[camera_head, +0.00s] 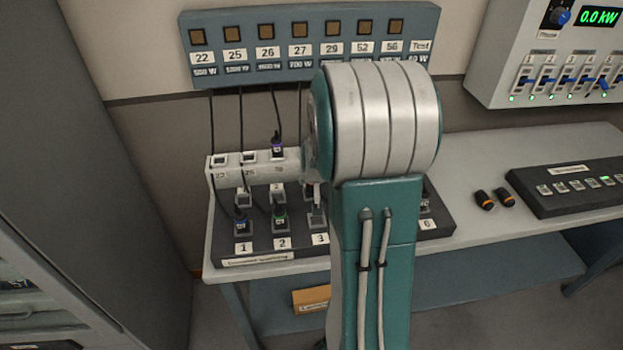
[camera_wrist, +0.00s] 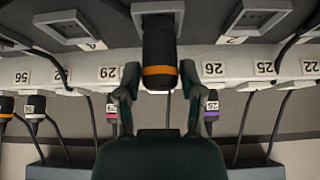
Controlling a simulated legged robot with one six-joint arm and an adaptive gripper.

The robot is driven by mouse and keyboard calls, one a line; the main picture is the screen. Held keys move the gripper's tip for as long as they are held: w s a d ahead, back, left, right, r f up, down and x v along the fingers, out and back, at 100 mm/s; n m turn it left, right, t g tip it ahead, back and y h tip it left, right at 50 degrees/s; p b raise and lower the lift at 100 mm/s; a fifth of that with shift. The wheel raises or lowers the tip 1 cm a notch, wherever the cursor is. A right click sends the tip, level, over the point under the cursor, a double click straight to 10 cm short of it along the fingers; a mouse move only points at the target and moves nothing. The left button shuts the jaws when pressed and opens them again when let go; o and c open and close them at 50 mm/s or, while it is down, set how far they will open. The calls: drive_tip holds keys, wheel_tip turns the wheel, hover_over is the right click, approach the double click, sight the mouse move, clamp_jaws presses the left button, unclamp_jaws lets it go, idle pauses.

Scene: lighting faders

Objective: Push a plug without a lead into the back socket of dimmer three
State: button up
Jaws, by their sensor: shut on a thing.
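My gripper (camera_wrist: 157,85) is shut on a black plug (camera_wrist: 158,45) with an orange band and no lead visible. In the wrist view, the plug's far end meets a white-framed socket (camera_wrist: 158,7) between the panel labels 2 and 4, so this is dimmer three's back socket. How deep the plug sits cannot be told. In the head view, my arm hides the gripper, the held plug and most of dimmer three; its label 3 (camera_head: 320,239) shows. Two similar orange-banded plugs (camera_head: 484,200) (camera_head: 505,196) lie on the table to the right.
Dimmers one and two hold plugs with blue (camera_head: 240,225) and green (camera_head: 279,221) bands in front. A white rail (camera_head: 229,178) behind the panel parks leaded plugs, one purple-banded (camera_wrist: 211,112) and one pink-banded (camera_wrist: 111,112) near my fingers. Leads hang from the wall box (camera_head: 309,73).

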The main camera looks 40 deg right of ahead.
drive_tip(key=shift+f, duration=0.45)
idle(0.9)
drive_tip(key=o, duration=1.3)
drive_tip(key=shift+c, duration=0.2)
drive_tip(key=shift+r, duration=0.1)
drive_tip(key=shift+s+a+r, duration=0.1)
drive_tip(key=shift+s+r, duration=0.05)
drive_tip(key=shift+r, duration=0.15)
drive_tip(key=v, duration=1.1)
